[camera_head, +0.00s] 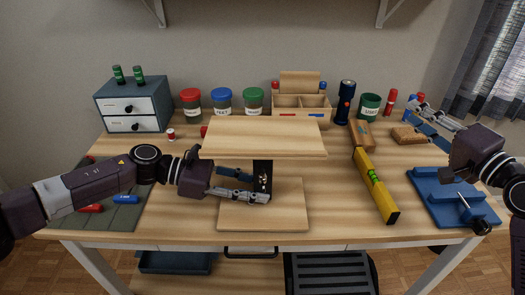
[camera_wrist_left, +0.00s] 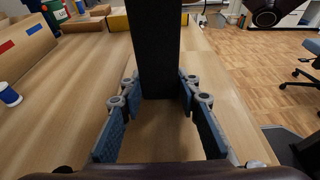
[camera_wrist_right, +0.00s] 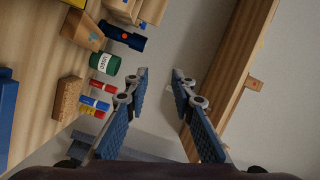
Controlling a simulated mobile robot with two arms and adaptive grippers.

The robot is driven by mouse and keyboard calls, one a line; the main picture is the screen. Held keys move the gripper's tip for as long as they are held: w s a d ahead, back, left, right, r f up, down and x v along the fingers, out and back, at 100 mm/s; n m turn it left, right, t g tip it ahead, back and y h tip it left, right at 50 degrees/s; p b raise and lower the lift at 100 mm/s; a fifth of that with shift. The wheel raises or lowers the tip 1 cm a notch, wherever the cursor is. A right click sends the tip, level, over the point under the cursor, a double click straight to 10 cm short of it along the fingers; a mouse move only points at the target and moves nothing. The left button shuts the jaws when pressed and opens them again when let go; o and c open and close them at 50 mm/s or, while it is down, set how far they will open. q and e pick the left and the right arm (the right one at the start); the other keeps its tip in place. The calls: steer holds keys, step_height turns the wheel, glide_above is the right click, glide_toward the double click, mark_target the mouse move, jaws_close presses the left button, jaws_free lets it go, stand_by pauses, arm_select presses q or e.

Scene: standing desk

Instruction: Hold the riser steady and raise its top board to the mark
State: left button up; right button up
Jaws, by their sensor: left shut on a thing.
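The riser has a wooden top board (camera_head: 265,137) raised level above a wooden base board (camera_head: 290,215), joined by a black column (camera_head: 262,167). Small light marks show on the column, too small to read. My left gripper (camera_head: 262,187) reaches in from the left, below the top board, and is shut on the column. In the left wrist view the dark column (camera_wrist_left: 157,50) stands between its two fingers (camera_wrist_left: 157,88). My right gripper (camera_head: 416,112) is open and empty above the desk's right back side. Its fingers are apart in the right wrist view (camera_wrist_right: 160,78).
A yellow level (camera_head: 375,185) lies right of the riser. A blue vise-like fixture (camera_head: 445,200) sits at the right front. Drawers (camera_head: 133,105), jars (camera_head: 222,103) and a wooden organizer (camera_head: 300,108) line the back. A green mat (camera_head: 120,215) lies left.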

steer(key=s+a+f+n+g+y, duration=0.15)
steer(key=s+a+y, duration=0.25)
steer(key=a, duration=0.4)
steer(key=s+a+f+n+g+y, duration=0.1)
steer(key=s+a+n+g+y, duration=0.15)
steer(key=a, duration=0.55)
steer(key=n+g+y, duration=0.2)
steer(key=g+y, duration=0.3)
glide_toward(271, 155)
steer(key=shift+h, duration=0.25)
steer(key=x, duration=1.1)
steer(key=shift+w+a+r, duration=0.1)
steer(key=shift+a+r, duration=0.1)
steer(key=shift+a, duration=0.15)
